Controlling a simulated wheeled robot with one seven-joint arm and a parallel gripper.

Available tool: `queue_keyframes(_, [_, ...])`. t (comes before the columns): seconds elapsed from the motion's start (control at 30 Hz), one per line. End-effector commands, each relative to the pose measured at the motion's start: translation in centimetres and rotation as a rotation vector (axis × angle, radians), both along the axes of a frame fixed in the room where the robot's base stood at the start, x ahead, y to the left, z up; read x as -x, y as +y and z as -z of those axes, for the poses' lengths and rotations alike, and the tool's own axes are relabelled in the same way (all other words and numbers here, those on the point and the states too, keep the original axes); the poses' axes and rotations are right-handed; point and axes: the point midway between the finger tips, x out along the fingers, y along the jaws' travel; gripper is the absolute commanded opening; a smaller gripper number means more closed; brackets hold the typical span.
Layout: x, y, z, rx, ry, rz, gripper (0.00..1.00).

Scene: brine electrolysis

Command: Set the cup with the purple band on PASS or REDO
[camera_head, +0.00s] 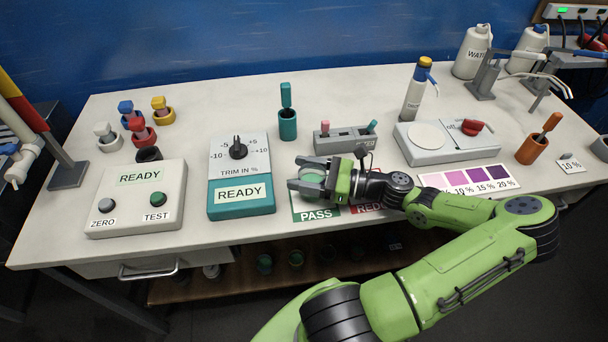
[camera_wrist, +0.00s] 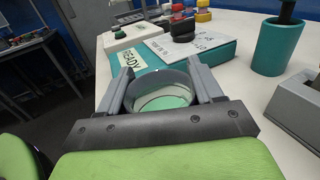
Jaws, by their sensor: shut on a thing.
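My gripper (camera_head: 300,178) is shut on a round cup (camera_head: 313,178), which also shows between the two fingers in the wrist view (camera_wrist: 162,85). Its rim looks grey and clear, and pale green shows inside; I cannot make out a purple band. The cup is over the green PASS mat (camera_head: 316,215), looking upright. I cannot tell whether its base touches the mat. The red REDO mat (camera_head: 366,209) lies just to the right, partly hidden by my wrist.
A teal trim box (camera_head: 240,197) stands left of the mats, with a white READY box (camera_head: 135,200) farther left. Behind are a grey rack (camera_head: 343,138) and a teal holder (camera_head: 288,124). A purple colour chart (camera_head: 470,180) lies to the right.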

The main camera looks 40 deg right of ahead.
Motion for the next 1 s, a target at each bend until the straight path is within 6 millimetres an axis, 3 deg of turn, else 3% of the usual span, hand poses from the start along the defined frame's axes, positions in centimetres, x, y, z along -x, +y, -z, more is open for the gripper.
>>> queue_keyframes(0.1, [0.0,0.0,0.1,-0.001,0.0,0.0,0.28])
queue_keyframes(0.13, [0.0,0.0,0.2,-0.001,0.001,0.0,0.7])
queue_keyframes(0.27, [0.0,0.0,0.1,-0.001,0.001,0.0,0.9])
queue_keyframes(0.63, [0.6,-0.5,-0.2,0.0,0.001,0.005,0.91])
queue_keyframes(1.0, [8.2,-5.5,-0.3,0.001,-0.001,0.006,0.91])
